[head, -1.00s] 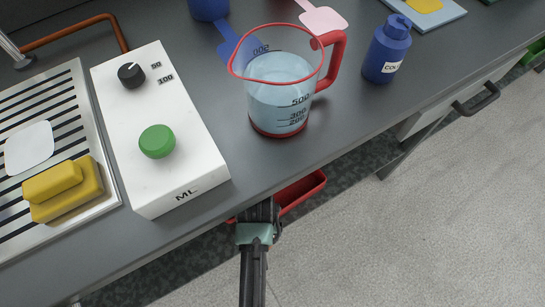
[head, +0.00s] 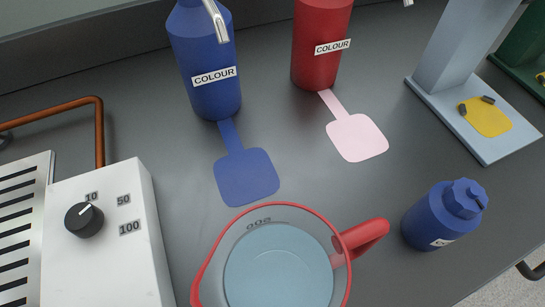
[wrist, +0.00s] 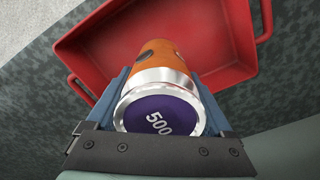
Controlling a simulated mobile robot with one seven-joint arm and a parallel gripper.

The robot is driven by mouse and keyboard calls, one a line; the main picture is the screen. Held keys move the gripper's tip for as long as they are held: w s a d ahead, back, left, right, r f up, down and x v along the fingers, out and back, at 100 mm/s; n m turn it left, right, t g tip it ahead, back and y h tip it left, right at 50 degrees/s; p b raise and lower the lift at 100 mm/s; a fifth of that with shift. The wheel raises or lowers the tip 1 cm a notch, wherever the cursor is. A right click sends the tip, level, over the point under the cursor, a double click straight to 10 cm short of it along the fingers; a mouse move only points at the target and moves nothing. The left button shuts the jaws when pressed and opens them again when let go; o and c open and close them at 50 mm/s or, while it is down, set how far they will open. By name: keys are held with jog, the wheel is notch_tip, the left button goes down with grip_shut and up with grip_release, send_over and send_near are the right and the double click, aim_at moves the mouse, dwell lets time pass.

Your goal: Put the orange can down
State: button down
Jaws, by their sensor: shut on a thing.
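In the wrist view my gripper (wrist: 163,108) is shut on the orange can (wrist: 170,52), with one finger on each side of it. The can has a silver rim and a dark purple end marked 500, which faces the camera. The can's far end points toward a red tray (wrist: 85,50) with handles. I cannot tell whether the can touches the tray. My gripper and the can are out of the head view.
On the grey bench are a red-rimmed jug (head: 345,262), a blue bottle (head: 445,215), blue (head: 207,65) and red (head: 318,45) COLOUR dispensers, a white dial box (head: 105,240) and a light blue stand (head: 455,110).

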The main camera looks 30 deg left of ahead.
jog(key=shift+f+b, duration=1.05)
jog(key=shift+f, duration=1.45)
jog(key=shift+f, duration=0.2)
grip_release()
notch_tip(320, 180, up, 12)
jog(key=p, duration=0.5)
jog(key=shift+r+p, duration=0.15)
jog(key=shift+p, duration=0.15)
